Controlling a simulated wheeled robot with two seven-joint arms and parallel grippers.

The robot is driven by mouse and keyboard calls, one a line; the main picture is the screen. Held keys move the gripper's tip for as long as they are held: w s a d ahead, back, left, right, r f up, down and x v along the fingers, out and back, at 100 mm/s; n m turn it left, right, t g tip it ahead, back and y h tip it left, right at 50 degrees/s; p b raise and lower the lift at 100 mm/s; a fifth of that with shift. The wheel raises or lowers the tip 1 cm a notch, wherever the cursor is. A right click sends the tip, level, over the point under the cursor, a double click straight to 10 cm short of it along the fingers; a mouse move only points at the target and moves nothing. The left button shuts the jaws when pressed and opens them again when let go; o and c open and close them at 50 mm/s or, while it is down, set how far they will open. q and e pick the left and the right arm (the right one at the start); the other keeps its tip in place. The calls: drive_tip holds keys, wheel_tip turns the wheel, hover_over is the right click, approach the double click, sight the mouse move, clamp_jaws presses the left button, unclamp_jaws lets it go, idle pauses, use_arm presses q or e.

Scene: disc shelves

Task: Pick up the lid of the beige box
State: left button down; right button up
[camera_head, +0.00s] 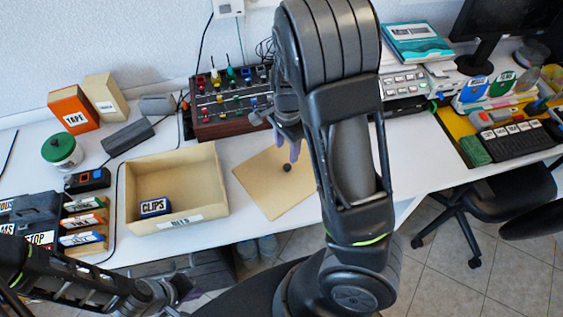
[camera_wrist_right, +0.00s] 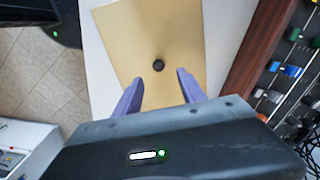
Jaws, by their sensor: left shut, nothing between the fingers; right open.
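The beige box (camera_head: 203,205) stands open on the white table, with a small blue "CLIPS" box inside it. Its lid (camera_head: 262,192) is a flat beige panel with a dark round knob (camera_head: 287,168), lying on the table right of the box. The lid (camera_wrist_right: 190,25) and its knob (camera_wrist_right: 159,65) also show in the right wrist view. My right gripper (camera_head: 287,150) is open and empty above the lid, its purple fingers (camera_wrist_right: 160,85) on either side of the knob's line and short of it in the picture. My left gripper (camera_head: 185,290) is shut and empty, low in front of the table.
A control panel with coloured knobs (camera_head: 225,128) stands behind the lid, close to my right gripper. An orange box (camera_head: 72,108), a green-lidded jar (camera_head: 60,152) and a disc rack (camera_head: 85,222) stand left of the box. A black chair (camera_head: 505,190) is at right.

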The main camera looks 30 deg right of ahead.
sight(287, 166)
drive_tip(key=shift+s, duration=0.1)
drive_tip(key=shift+f, duration=1.3)
wheel_tip(287, 166, down, 4)
drive_tip(key=shift+s+d+f+b, duration=0.1)
drive_tip(key=shift+b, duration=0.3)
drive_tip(key=shift+f, duration=0.55)
clamp_jaws()
